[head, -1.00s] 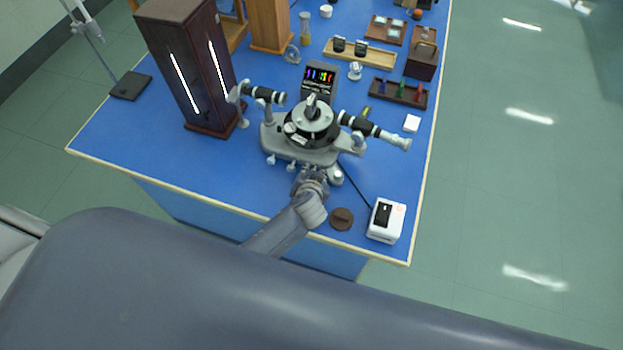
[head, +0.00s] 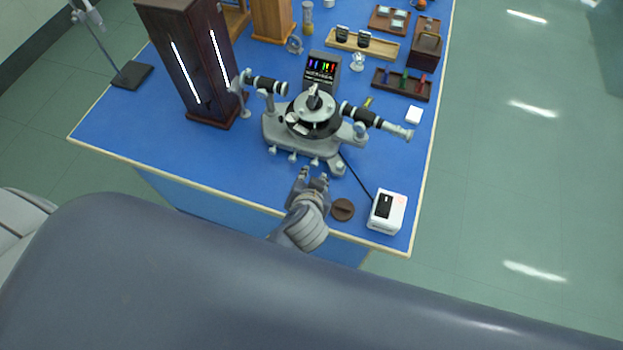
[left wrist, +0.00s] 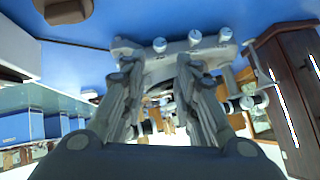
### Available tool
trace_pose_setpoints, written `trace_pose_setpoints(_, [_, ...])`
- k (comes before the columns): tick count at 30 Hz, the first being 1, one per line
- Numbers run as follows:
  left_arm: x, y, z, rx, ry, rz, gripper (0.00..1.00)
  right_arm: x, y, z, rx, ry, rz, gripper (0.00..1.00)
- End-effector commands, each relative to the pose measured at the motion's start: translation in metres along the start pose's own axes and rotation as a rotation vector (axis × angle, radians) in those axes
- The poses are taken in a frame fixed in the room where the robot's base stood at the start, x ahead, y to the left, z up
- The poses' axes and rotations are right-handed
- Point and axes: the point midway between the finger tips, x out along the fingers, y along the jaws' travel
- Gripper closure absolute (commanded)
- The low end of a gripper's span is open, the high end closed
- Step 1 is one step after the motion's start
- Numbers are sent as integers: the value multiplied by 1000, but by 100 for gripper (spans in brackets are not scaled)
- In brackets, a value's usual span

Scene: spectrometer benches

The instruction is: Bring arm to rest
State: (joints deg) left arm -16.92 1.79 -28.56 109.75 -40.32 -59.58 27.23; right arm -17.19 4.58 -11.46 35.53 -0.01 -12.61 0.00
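My left gripper (head: 314,175) is over the front of the blue bench (head: 180,165) in the head view, in front of the spectrometer (head: 314,125). Its two fingers stand apart with nothing between them. In the left wrist view, the open gripper (left wrist: 158,65) points towards the spectrometer's grey base (left wrist: 205,48), which shows beyond the fingertips. The fingers look apart from the base. My right gripper is in neither view.
A brown disc (head: 342,209) and a white box (head: 387,212) with a cable lie right of my left gripper. A tall dark cabinet (head: 190,70) with lit slits stands at left. A wooden rack (head: 362,49) is at the back. The floor at right is clear.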

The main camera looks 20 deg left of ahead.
Motion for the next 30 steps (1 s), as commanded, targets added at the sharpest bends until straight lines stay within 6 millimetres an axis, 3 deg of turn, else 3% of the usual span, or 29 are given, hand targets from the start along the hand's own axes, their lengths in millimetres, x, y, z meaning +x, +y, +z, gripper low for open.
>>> trace_pose_setpoints(13, [0, -1, 0, -1, -2, 0, 72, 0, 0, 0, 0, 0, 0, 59])
trace_pose_setpoints(17, [-7, -16, 14, -23, -62, 2, 72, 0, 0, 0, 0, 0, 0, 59])
trace_pose_setpoints(24, [-49, -61, 61, -71, -276, 76, 72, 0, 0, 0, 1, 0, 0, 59])
trace_pose_setpoints(30, [-85, -79, 81, -63, -375, 162, 72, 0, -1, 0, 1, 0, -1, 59])
